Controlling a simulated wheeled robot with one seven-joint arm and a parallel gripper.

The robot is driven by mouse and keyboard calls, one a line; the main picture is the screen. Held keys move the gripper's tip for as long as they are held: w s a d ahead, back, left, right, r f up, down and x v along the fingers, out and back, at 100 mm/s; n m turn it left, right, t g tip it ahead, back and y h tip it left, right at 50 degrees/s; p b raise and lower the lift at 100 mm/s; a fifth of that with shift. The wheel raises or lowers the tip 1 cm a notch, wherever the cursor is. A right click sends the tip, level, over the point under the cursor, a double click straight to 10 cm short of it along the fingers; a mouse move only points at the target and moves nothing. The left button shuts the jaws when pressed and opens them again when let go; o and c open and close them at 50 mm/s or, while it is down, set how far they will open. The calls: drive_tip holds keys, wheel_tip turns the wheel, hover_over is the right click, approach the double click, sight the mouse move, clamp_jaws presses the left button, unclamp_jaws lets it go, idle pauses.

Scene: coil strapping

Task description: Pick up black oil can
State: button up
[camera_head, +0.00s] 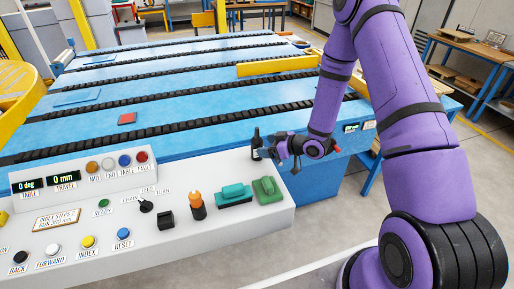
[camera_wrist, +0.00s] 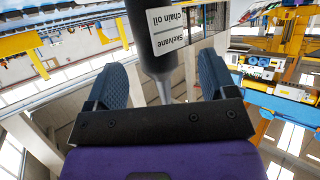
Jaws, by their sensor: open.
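The black oil can (camera_head: 257,141) stands upright near the back right corner of the white control console in the head view. In the wrist view the can (camera_wrist: 152,50) is dark, with a white label reading "Skelvane chain oil" and a thin grey spout. My gripper (camera_head: 276,152) is right beside the can in the head view, partly covering its lower part. In the wrist view my gripper (camera_wrist: 160,85) is open, with one blue-padded finger on each side of the can and visible gaps to it.
The white console (camera_head: 150,245) carries buttons, knobs and displays. An orange-topped item (camera_head: 196,205), a teal block (camera_head: 233,196) and a green block (camera_head: 267,190) stand on it near the can. The blue conveyor table (camera_head: 190,95) lies behind, with a yellow bar (camera_head: 278,66) across it.

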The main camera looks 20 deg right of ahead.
sight(257, 145)
drive_tip(key=x, duration=0.5)
drive_tip(key=shift+w+d, duration=0.15)
drive_tip(key=shift+w, duration=0.05)
drive_tip(key=c, duration=1.2)
drive_tip(key=shift+r, duration=0.15)
